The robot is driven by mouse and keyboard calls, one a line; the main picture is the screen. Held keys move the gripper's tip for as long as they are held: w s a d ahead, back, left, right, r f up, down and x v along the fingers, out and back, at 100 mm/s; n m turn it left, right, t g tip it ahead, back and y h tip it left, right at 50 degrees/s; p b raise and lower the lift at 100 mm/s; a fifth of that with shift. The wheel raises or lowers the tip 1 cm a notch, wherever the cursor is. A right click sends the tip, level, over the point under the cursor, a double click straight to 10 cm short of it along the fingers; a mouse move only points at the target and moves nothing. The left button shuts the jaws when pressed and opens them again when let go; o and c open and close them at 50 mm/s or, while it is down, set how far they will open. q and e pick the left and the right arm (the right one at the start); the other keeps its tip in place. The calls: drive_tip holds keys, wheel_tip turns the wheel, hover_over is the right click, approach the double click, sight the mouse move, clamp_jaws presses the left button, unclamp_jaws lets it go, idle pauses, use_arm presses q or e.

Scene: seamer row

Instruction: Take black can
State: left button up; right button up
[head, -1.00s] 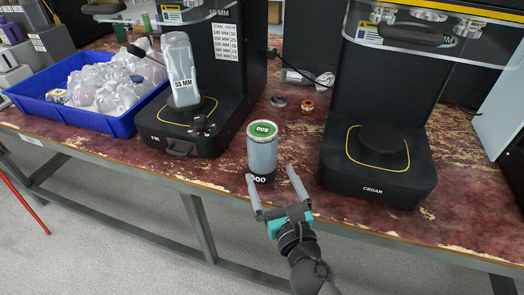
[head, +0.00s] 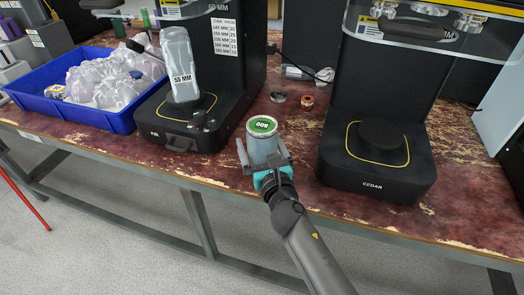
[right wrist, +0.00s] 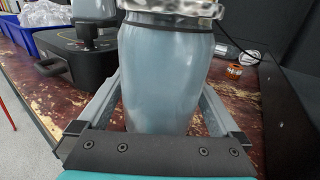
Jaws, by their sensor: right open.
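A grey-blue can (head: 263,140) with a green label on its silver top stands upright near the table's front edge, between two black machines. In the earlier head view it has a black band with white print at its base; my gripper now hides that part. No can that is black all over is clear to see. My right gripper (head: 263,158) is open, with one finger on each side of the can. The can (right wrist: 162,75) fills the middle of the right wrist view between the fingers. Whether a finger touches it, I cannot tell. My left gripper is out of view.
A black machine marked CEDAR (head: 375,172) stands right of the can. A blue bin (head: 118,122) holds clear bags. An orange ring (head: 307,101) and a dark ring (head: 278,97) lie behind.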

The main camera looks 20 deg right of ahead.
drive_tip(key=shift+w, duration=0.2)
drive_tip(key=shift+c, duration=0.2)
clamp_jaws()
drive_tip(key=shift+r, duration=0.1)
idle(0.6)
